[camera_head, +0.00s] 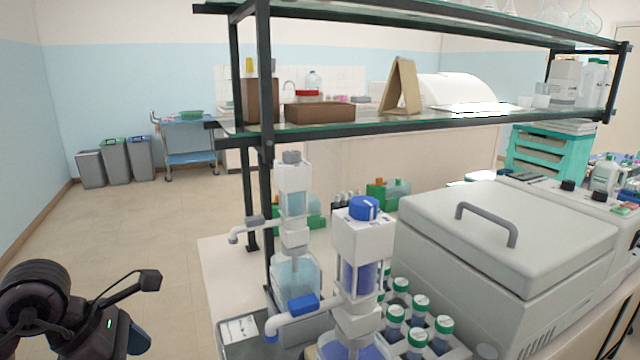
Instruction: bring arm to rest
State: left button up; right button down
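Part of my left arm shows at the lower left of the head view, dark with a small green light. Its wrist end (138,338) is cut by the bottom edge, so I cannot tell how the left fingers stand or whether they hold anything. The arm is over the floor, left of the bench and apart from it. My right arm and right gripper are not in view. Two dispenser bottles stand on the bench, one with a blue cap (364,208) and one with a grey cap (291,157).
Several green-capped bottles (417,337) stand beside a large grey lidded machine (500,240). A dark-framed glass shelf (400,128) rises over the bench. Bins (115,160) and a cart (190,140) stand far back. The floor (150,220) at left is clear.

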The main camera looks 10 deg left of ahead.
pick_arm(q)
jog(key=w+d+r+n+t+h, duration=0.4)
jog(key=d+r+n+h, duration=0.2)
jog(key=d+r+h, duration=0.4)
jog(key=w+a+f+n+t+y, duration=0.1)
jog(key=w+a+f+n+t, duration=0.1)
jog(key=a+n+t, duration=0.45)
jog(key=w+a+f+n+t+y, duration=0.1)
jog(key=w+f+n+t, duration=0.2)
jog(key=n, duration=0.7)
jog(key=s+a+f+n+y, duration=0.2)
jog(key=f+n+y, duration=0.4)
jog(key=f+n, duration=0.25)
jog(key=s+a+f+n+y, duration=0.2)
jog(key=f+n+y, duration=0.3)
jog(key=f+n, duration=0.4)
jog(key=s+d+f+n+g+y, duration=0.1)
jog(key=s+d+f+n+g, duration=0.1)
jog(key=s+f, duration=0.6)
jog(key=s+d+f+n+g, duration=0.2)
jog(key=s+f+n+g, duration=0.1)
jog(key=s+f, duration=0.5)
jog(key=shift+d+f+n+y, duration=0.4)
jog(key=shift+f+n, duration=0.15)
jog(key=shift+n, duration=0.15)
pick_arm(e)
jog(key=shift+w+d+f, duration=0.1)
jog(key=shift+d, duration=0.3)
